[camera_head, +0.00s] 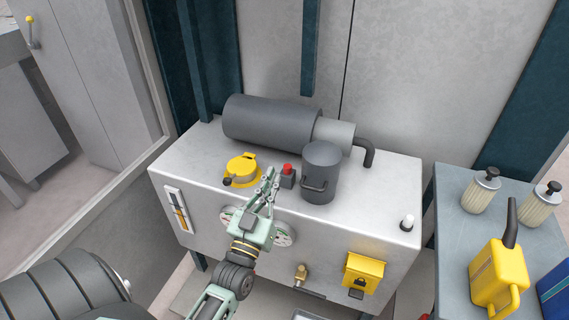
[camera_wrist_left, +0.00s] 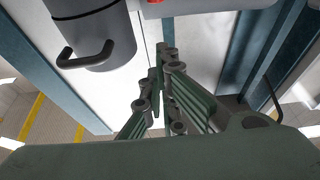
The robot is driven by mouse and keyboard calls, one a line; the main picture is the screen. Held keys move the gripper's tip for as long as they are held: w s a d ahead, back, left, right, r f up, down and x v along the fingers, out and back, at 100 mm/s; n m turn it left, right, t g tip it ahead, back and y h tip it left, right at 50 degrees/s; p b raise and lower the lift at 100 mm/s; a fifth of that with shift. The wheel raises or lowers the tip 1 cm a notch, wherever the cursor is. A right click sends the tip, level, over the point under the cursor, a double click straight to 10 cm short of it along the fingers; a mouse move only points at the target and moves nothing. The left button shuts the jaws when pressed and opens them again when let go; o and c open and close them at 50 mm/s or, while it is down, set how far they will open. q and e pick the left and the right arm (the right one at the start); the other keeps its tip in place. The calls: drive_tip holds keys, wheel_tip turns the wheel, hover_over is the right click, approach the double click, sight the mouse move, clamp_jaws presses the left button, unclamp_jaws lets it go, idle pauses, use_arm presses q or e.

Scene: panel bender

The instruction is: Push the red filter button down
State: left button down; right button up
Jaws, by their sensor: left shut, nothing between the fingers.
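The red filter button (camera_head: 287,168) sits on top of a small dark grey block (camera_head: 287,181) on the light grey tank top, left of the dark filter canister (camera_head: 321,172). My left gripper (camera_head: 270,174) is shut and empty, its fingertips just left of the button block; I cannot tell whether they touch it. In the left wrist view the shut fingers (camera_wrist_left: 166,62) point ahead, and a sliver of the red button (camera_wrist_left: 154,2) shows at the top edge, beside the canister (camera_wrist_left: 98,35) with its handle. My right gripper is not in view.
A yellow filler cap (camera_head: 241,170) lies left of my gripper on the tank top. A large dark motor cylinder (camera_head: 270,121) lies behind. A yellow lock box (camera_head: 363,272) is on the front face. A side table (camera_head: 452,222) at right holds a yellow oil can (camera_head: 496,277).

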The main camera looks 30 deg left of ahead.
use_arm(q)
wheel_tip(320, 180, up, 3)
drive_tip(key=p, duration=0.3)
hover_over(288, 171)
drive_tip(key=s, duration=0.2)
drive_tip(key=shift+s+d+f, duration=0.1)
drive_tip(key=shift+f, duration=0.95)
drive_tip(key=shift+s+d+f, duration=0.1)
drive_tip(key=shift+f, duration=0.9)
wheel_tip(288, 171, down, 2)
drive_tip(key=shift+f+b, duration=0.2)
drive_tip(key=shift+b, duration=0.85)
drive_tip(key=shift+r, duration=0.1)
